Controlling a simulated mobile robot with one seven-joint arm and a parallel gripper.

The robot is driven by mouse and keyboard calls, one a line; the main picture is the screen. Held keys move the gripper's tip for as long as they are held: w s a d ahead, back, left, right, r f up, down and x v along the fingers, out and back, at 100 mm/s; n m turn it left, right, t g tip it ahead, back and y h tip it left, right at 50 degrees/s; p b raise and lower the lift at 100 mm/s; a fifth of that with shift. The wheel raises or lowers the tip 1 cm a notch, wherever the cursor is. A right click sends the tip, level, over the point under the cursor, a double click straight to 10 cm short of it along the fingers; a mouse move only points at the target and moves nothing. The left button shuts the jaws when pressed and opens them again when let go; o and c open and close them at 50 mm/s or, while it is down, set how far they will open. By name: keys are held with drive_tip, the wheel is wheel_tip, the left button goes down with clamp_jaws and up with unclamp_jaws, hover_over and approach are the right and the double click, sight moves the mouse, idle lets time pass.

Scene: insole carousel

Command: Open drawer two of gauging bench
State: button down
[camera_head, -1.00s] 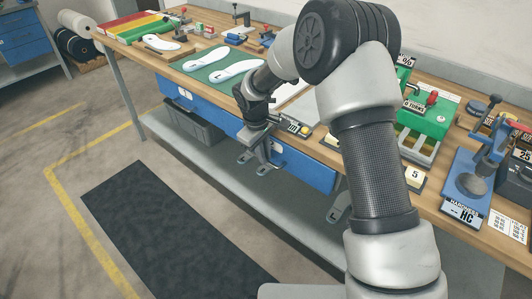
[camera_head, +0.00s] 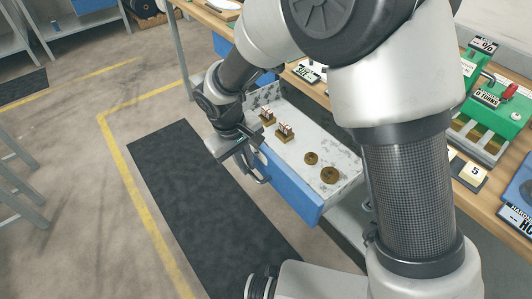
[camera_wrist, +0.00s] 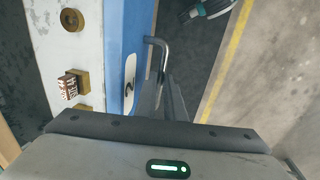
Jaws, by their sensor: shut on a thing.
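The bench drawer stands pulled out, with its blue front (camera_head: 290,190) well clear of the bench and its pale interior (camera_head: 335,150) showing. In the wrist view the blue front (camera_wrist: 112,30) runs up the picture beside a white oval label (camera_wrist: 130,82), whose mark I cannot read surely. My gripper (camera_head: 243,155) is at the drawer's front, shut on the bent metal handle (camera_head: 262,178). In the wrist view my gripper's fingers (camera_wrist: 166,98) close around the handle (camera_wrist: 163,43), whose lower part they hide.
Two brass blocks with small labelled pieces (camera_head: 285,132) and two brass discs (camera_head: 329,175) lie in the drawer. The wooden bench top (camera_head: 305,88) holds gauges and a green device (camera_head: 495,105). A dark mat (camera_head: 200,190) covers clear floor in front.

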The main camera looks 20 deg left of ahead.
drive_tip(key=shift+s+a, duration=0.7)
drive_tip(key=shift+s, duration=0.2)
drive_tip(key=shift+s+a, duration=0.65)
drive_tip(key=shift+s, duration=0.2)
drive_tip(key=c, duration=1.8)
unclamp_jaws()
drive_tip(key=shift+c, duration=0.2)
drive_tip(key=shift+r, duration=0.1)
wheel_tip(320, 180, up, 17)
drive_tip(key=s+a+p, duration=0.2)
drive_tip(key=p, duration=0.2)
drive_tip(key=shift+s, duration=0.25)
